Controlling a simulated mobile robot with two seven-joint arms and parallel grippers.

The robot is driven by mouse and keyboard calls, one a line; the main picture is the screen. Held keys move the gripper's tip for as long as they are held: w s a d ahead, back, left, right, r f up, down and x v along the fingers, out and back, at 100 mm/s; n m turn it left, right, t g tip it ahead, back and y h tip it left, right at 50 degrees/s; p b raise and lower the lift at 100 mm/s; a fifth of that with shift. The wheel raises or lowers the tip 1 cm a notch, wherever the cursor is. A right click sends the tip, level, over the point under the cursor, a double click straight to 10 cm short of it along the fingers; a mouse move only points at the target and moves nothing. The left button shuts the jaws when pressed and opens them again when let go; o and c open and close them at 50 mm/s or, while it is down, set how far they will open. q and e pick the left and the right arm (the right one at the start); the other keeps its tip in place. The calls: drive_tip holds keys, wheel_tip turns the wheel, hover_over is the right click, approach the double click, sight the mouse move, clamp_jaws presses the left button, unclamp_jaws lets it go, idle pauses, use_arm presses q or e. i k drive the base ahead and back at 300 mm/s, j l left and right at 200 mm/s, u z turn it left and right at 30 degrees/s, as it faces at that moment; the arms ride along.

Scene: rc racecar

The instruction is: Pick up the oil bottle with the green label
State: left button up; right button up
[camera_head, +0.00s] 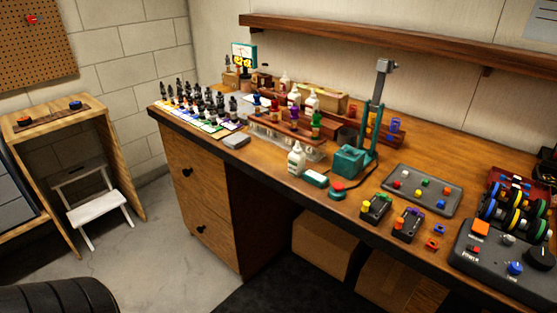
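A workbench (262,161) runs from the middle to the right of the head view. On it, a small rack (285,146) holds a row of small coloured pieces. A green one (317,121) stands at its right end; it is too small to tell whether this is the oil bottle with the green label. A white bottle (296,159) stands upright in front of the rack; no green label can be made out on it. More white bottles (311,102) stand behind the row. Neither of my grippers is in view.
A teal stand (349,161) with a tall post is right of the rack. Several dark bottles (204,100) stand at the bench's left end. A grey parts tray (423,190) and a control box (497,263) lie right. A shelf (400,46) overhangs. A step stool (97,216) stands left.

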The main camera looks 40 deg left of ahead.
sight(297, 159)
drive_tip(key=u, duration=1.45)
